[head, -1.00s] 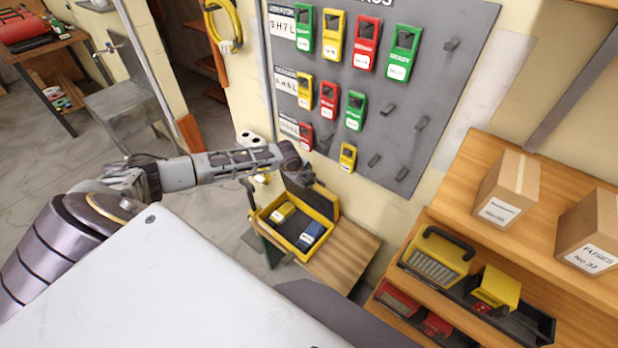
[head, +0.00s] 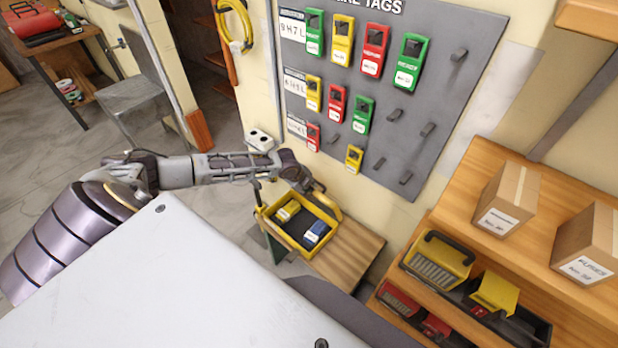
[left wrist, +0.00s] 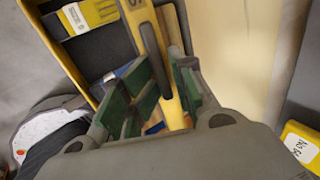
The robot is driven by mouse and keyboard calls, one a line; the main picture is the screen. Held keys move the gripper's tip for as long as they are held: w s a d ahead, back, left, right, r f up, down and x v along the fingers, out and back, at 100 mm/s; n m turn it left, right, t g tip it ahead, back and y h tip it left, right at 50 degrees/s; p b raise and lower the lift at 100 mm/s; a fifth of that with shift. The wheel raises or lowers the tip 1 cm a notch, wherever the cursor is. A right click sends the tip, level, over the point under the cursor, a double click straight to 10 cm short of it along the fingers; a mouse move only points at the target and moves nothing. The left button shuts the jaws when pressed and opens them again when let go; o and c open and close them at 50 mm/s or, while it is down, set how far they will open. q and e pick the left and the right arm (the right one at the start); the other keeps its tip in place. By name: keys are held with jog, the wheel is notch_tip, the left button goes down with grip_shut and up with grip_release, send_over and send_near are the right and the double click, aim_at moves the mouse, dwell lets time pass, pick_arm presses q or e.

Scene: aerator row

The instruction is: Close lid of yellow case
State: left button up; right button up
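The yellow case (head: 276,237) stands open on a small wooden table, with a yellow item (head: 287,211) and a blue item (head: 315,232) inside. Its lid (head: 329,206) stands up along the back right side, seen nearly edge-on. My left gripper (head: 314,186) is at the lid's upper edge. In the left wrist view the lid's yellow edge (left wrist: 150,40) runs between the green-padded fingers (left wrist: 170,85), which appear closed on it. The pads hide part of the lid. My right gripper is not in view.
The grey tag board (head: 440,90) hangs on the wall close behind the gripper. A wooden shelf (head: 465,205) with boxes and yellow and red cases stands to the right. The table top (head: 352,252) is bare right of the case.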

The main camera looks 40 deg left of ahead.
pick_arm(q)
jog(key=s+r+p, duration=0.1)
jog(key=s+r, duration=0.5)
jog(key=r, duration=0.1)
jog(key=shift+a, duration=0.35)
dwell(1.1)
jog(key=shift+s, duration=0.1)
dwell(1.2)
